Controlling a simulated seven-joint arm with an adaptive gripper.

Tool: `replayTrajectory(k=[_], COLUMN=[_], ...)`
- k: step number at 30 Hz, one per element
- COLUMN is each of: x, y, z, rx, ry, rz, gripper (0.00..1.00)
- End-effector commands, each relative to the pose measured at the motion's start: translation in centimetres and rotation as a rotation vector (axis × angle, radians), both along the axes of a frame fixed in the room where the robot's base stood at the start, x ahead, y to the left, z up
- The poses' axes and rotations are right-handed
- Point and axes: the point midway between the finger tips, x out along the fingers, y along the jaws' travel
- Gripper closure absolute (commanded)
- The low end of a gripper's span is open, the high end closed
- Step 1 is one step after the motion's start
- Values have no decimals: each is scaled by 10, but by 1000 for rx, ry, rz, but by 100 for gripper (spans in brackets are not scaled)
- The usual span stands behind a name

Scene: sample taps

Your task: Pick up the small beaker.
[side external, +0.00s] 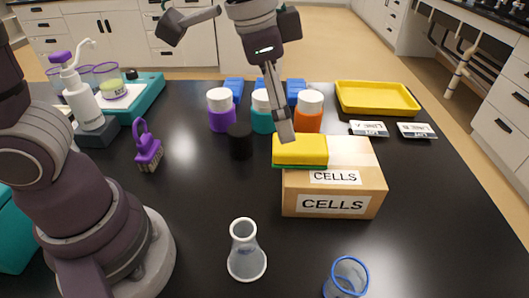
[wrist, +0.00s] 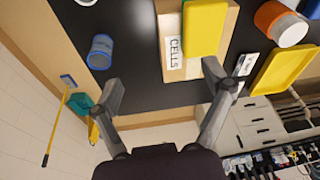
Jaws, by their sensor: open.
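A small clear beaker with a blue rim (side external: 346,277) stands at the front right of the black bench, cut off by the lower picture edge. It also shows in the wrist view (wrist: 100,52), at upper left, beyond the left finger and outside the jaws. My gripper (side external: 280,118) is high over the back of the bench, its fingers pointing down near the yellow sponge, well away from the beaker. In the wrist view my gripper (wrist: 164,88) has its two fingers wide apart with nothing between them.
A cardboard CELLS box (side external: 335,190) carries a yellow sponge (side external: 300,149). A conical flask (side external: 246,255) stands left of the beaker. Bottles with white caps (side external: 310,103), a black cylinder (side external: 239,140) and a yellow tray (side external: 377,97) stand behind. Bench right of the box is clear.

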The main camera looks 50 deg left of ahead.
Motion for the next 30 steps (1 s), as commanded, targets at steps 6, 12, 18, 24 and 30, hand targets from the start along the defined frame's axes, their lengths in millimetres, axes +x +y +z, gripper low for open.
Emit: replayTrajectory(k=[6,12,18,24,30], x=[2,-18,-21,-18,-13], y=[-110,-155,-158,-156,-152], z=[-58,-96,-132,-161,-197], rx=[116,172,181,180,179], ry=[138,191,201,199,198], rz=[-454,-658,-679,-675,-675], gripper=[20,20,20,20,20])
